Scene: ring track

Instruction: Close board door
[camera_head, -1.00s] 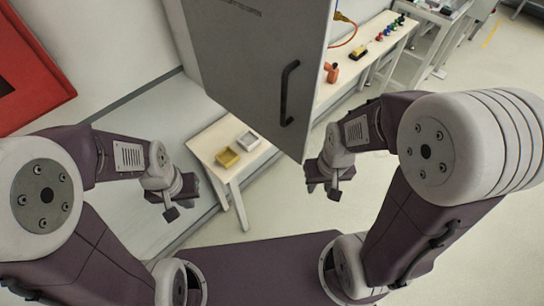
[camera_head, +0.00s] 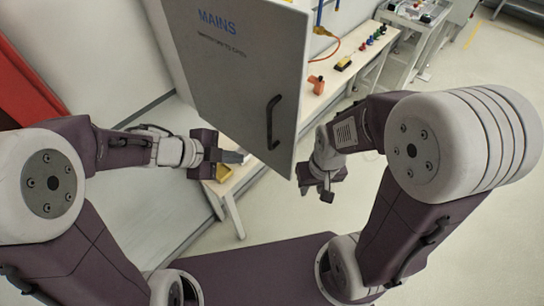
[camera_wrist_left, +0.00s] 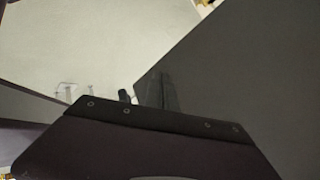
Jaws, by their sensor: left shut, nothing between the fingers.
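The grey board door (camera_head: 222,80), marked MAINS, stands swung open in the upper middle of the head view. Its black bar handle (camera_head: 272,122) is near its lower right edge. My left gripper (camera_head: 240,157) is shut and empty, pointing right at the lower part of the door; whether it touches is unclear. In the left wrist view the door is the large dark panel (camera_wrist_left: 250,75) at right, and my shut left fingers (camera_wrist_left: 157,92) lie beside its edge. My right gripper (camera_head: 318,192) hangs right of the door, apart from it; its jaw opening is unclear.
A pale table with a yellow tray (camera_head: 223,173) stands below the door, partly behind my left gripper. Floor at the right is free.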

